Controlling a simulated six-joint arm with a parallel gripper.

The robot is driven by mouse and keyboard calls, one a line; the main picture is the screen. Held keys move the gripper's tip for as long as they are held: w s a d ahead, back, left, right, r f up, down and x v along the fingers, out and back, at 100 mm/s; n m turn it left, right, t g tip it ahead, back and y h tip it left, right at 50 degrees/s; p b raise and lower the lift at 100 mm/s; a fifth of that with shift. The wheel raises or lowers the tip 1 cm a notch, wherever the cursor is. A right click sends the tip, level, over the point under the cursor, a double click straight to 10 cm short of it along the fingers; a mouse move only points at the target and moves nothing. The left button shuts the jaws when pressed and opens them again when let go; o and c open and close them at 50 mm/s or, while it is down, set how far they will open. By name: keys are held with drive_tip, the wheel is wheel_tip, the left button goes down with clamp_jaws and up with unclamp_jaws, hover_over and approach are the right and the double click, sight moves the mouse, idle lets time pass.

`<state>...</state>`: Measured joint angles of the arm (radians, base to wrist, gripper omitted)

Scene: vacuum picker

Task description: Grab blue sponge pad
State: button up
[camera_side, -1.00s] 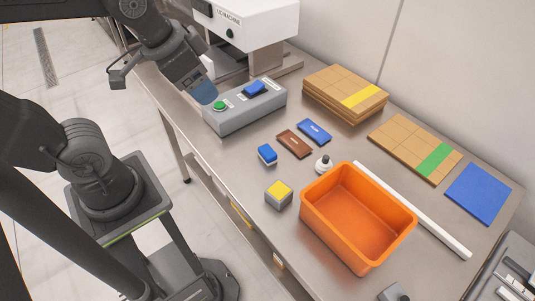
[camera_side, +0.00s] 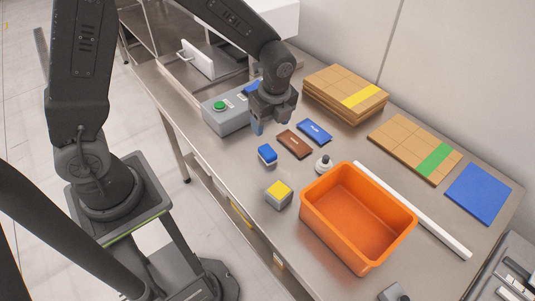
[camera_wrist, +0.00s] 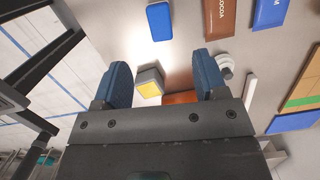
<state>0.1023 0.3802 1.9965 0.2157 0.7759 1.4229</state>
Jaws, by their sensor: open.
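The blue sponge pad appears to be the small blue block with a pale base (camera_side: 267,153) on the steel table, left of the brown and blue packets. It also shows at the top of the wrist view (camera_wrist: 160,21). My gripper (camera_side: 257,127) is above the table beside the grey button box, a little up and left of the block in the side view. In the wrist view its two blue fingers (camera_wrist: 163,80) are apart with nothing held between them. The block lies beyond the fingertips, untouched.
A brown packet (camera_side: 295,144) and a blue packet (camera_side: 314,132) lie close to the right. A yellow-topped grey cube (camera_side: 279,194), a small white knob (camera_side: 324,164) and an orange bin (camera_side: 308,208) stand nearer. The button box (camera_side: 222,117) is behind. A flat blue square (camera_side: 478,194) lies far right.

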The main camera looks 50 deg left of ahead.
hover_over(267, 150)
wheel_tip(267, 150, down, 6)
drive_tip(key=shift+d+f, duration=0.1)
drive_tip(key=shift+d, duration=0.05)
wheel_tip(267, 150, down, 4)
drive_tip(key=shift+f, duration=0.7)
drive_tip(key=shift+c, duration=0.2)
drive_tip(key=c, duration=1)
drive_tip(key=shift+o, duration=0.2)
drive_tip(key=shift+r, duration=0.2)
